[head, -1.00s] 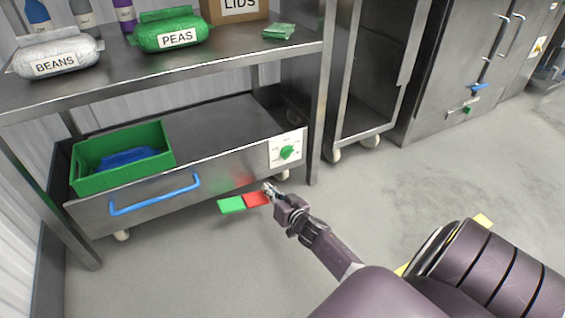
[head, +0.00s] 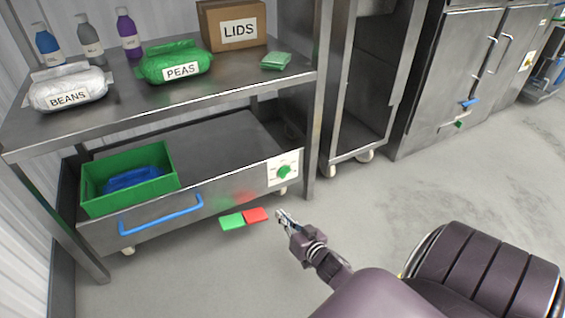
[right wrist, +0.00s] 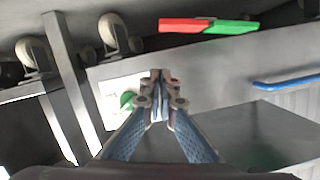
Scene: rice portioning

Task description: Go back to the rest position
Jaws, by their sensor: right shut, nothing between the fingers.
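My right gripper (head: 284,217) is in the head view, in front of the low steel drawer unit (head: 150,222) and to the right of the red pad (head: 256,215). It is shut and empty, its fingertips apart from the pad. In the right wrist view the shut fingers (right wrist: 160,80) point toward the steel front, with the green dial (right wrist: 128,100) to their left. My left gripper is out of view.
A shelf (head: 215,88) holds the beans bag (head: 68,88), the peas bag (head: 175,62), a lids box (head: 234,24) and bottles. A green bin (head: 128,185) sits on the drawer unit. A green pad (head: 232,222) adjoins the red one. The floor on the right is open.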

